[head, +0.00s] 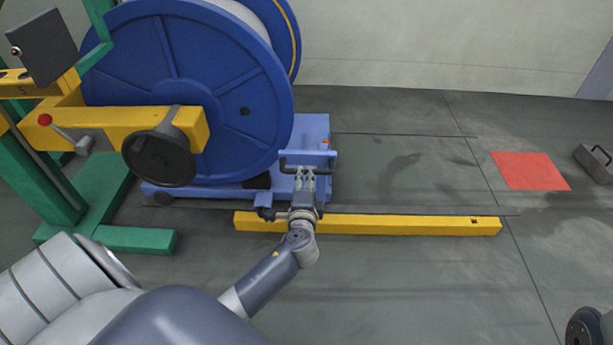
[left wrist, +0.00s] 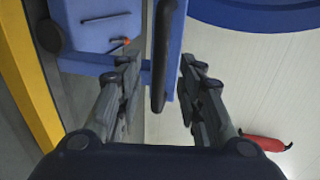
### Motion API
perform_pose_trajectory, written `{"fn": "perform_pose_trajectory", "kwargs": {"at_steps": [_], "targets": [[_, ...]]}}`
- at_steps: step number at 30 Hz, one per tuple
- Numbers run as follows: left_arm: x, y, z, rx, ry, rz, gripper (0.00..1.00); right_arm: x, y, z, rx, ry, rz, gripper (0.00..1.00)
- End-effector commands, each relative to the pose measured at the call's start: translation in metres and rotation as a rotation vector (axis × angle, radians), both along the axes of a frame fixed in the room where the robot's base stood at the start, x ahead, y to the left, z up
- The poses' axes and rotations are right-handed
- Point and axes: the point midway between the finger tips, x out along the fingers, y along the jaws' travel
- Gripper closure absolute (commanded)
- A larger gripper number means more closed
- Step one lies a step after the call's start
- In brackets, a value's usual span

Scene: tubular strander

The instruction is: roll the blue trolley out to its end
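The blue trolley (head: 318,135) stands on the floor under a large blue reel (head: 190,80), with its right end sticking out. A dark bar handle (head: 308,162) is on that end. My left gripper (head: 306,178) is at the handle. In the left wrist view, the fingers of my left gripper (left wrist: 159,75) are apart, one on each side of the dark handle (left wrist: 162,55), with gaps visible. The blue trolley (left wrist: 100,25) fills the upper left there. My right gripper is not in view.
A yellow floor rail (head: 400,225) runs right along the trolley's near side. The floor right of the trolley is clear up to a red floor patch (head: 530,170) and a grey block with a handle (head: 594,162). A green and yellow frame (head: 135,240) stands at left.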

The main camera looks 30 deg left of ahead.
Motion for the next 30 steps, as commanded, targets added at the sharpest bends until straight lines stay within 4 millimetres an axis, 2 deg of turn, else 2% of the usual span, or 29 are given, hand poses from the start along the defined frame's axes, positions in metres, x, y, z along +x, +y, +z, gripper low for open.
{"fn": "perform_pose_trajectory", "kwargs": {"at_steps": [3,9,20,24,25,30], "targets": [[0.019,0.011,-0.007,0.002,-0.003,0.000,0.65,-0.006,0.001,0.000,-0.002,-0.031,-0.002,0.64],[0.037,0.022,-0.011,0.000,-0.001,-0.001,0.65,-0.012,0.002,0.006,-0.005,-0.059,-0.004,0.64],[0.040,0.025,-0.010,-0.001,0.001,-0.001,0.65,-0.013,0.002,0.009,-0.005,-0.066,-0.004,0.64],[0.040,0.024,-0.010,-0.001,0.001,-0.001,0.97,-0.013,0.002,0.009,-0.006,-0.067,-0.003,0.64],[0.040,0.024,-0.010,-0.001,0.001,-0.001,1.00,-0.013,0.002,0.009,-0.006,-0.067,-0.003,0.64],[0.040,0.024,-0.011,-0.001,0.001,-0.001,1.00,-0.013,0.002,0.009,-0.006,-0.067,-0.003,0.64]]}}
